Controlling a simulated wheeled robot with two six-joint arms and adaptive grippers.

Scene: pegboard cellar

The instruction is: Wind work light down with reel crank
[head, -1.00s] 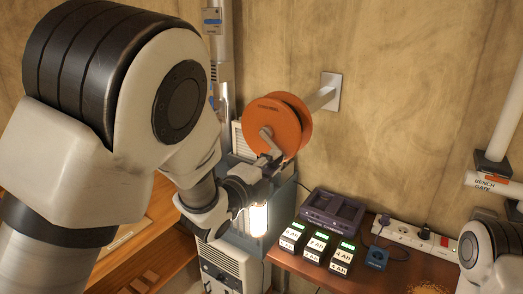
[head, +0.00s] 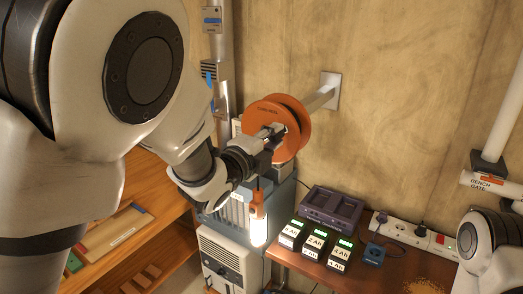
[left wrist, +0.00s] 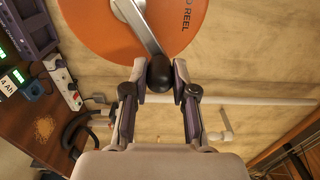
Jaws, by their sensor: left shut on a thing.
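The orange cord reel (head: 291,112) sticks out from the wall on a pale bar. It also fills the top of the left wrist view (left wrist: 100,28), with its metal crank arm (left wrist: 138,22) ending in a dark round knob (left wrist: 159,76). My left gripper (left wrist: 160,72) is shut on that knob, one finger on each side. In the head view my left gripper (head: 266,152) is in front of the reel and hides part of it and most of the crank. The lit work light (head: 258,225) hangs upright below the gripper. My right gripper is out of frame.
A purple charger (head: 332,207), several labelled batteries (head: 314,243) and a white power strip (head: 408,231) sit on the bench at right. A grey-blue cabinet (head: 281,210) stands behind the light. A wooden shelf (head: 150,235) is at left.

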